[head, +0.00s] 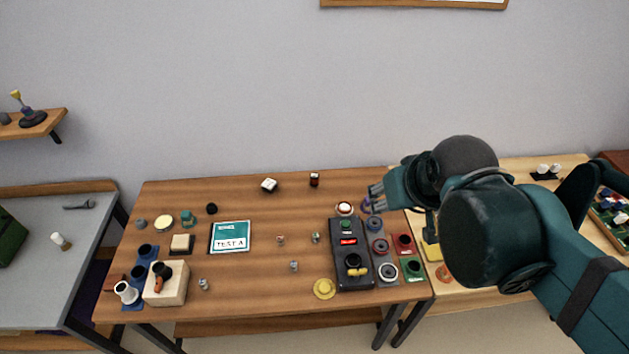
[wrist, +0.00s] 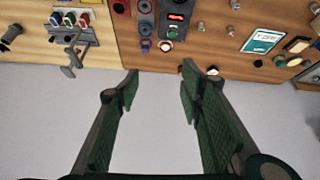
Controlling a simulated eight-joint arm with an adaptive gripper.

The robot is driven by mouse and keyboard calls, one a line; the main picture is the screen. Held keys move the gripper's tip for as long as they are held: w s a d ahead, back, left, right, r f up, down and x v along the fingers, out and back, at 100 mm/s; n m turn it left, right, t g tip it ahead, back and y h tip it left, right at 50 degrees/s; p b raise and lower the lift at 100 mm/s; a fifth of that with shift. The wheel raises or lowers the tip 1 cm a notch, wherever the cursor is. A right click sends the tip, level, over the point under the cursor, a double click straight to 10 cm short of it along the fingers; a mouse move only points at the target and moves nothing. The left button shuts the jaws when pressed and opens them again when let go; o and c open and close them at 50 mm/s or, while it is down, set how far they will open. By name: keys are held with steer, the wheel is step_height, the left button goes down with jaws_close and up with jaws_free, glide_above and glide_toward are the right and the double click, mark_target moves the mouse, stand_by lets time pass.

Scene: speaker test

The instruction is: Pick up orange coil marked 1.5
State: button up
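My gripper (head: 374,195) is above the back right part of the brown table, with its fingers pointing left in the head view. In the wrist view my gripper (wrist: 160,80) has its two fingers wide apart with nothing between them. A small orange round piece (head: 445,273) lies on the lighter table at the right, beside my arm. It may be the coil, but no 1.5 mark is readable. A ring with a pale top and reddish rim (head: 345,208) sits near my fingertips; it also shows in the wrist view (wrist: 165,46). A purple piece (wrist: 145,45) is beside it.
A black tester with a red display (head: 349,241) stands on the brown table, with several ring-shaped parts at its right. A teal TEST A card (head: 230,237) lies mid-table. My arm hides part of the right table.

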steer(key=w+a+n+g, duration=0.2)
steer(key=w+n, duration=0.2)
steer(key=w, duration=0.8)
steer(key=n+g+b, duration=0.1)
steer(key=n+g, duration=0.4)
steer(key=n, duration=0.4)
glide_above(314, 175)
step_height(314, 175, down, 26)
steer(key=shift+s+d+f, duration=0.1)
steer(key=shift+f, duration=0.4)
steer(key=shift+f, duration=0.55)
steer(key=shift+f+b, duration=0.3)
steer(key=shift+f, duration=0.45)
